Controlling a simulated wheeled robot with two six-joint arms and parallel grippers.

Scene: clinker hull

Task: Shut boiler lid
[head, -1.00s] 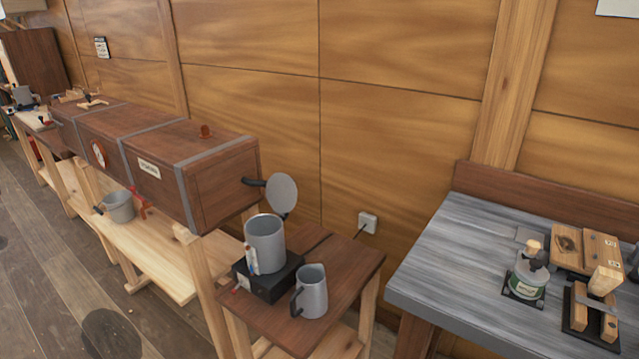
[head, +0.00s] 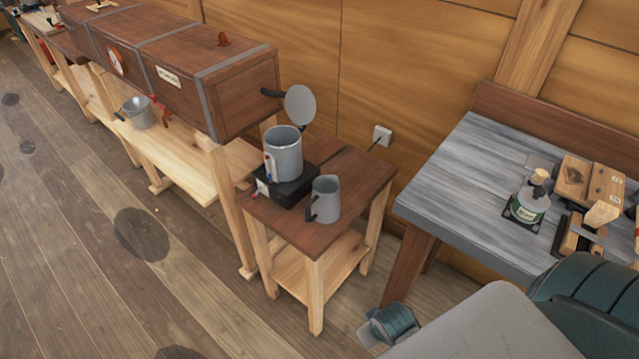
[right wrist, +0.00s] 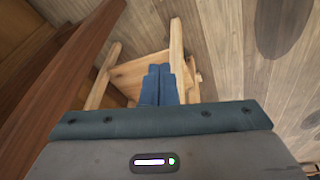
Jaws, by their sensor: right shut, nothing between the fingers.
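The boiler, a grey metal pot (head: 284,152), stands on a black heater block (head: 288,186) on a small wooden table in the head view. Its round grey lid (head: 300,104) stands open, tilted upright above the back right of the rim, with a black handle pointing left. My right gripper (right wrist: 158,72) shows in the right wrist view with its blue fingers together and empty. It is over the small table's lower part and floor side, apart from the boiler. My right arm fills the bottom right of the head view. My left gripper is not in view.
A grey jug (head: 325,198) stands on the small table (head: 350,172) right of the heater. A long wooden box (head: 245,98) on trestles is behind left. A grey workbench (head: 450,180) with tools stands right. Floor in front is clear.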

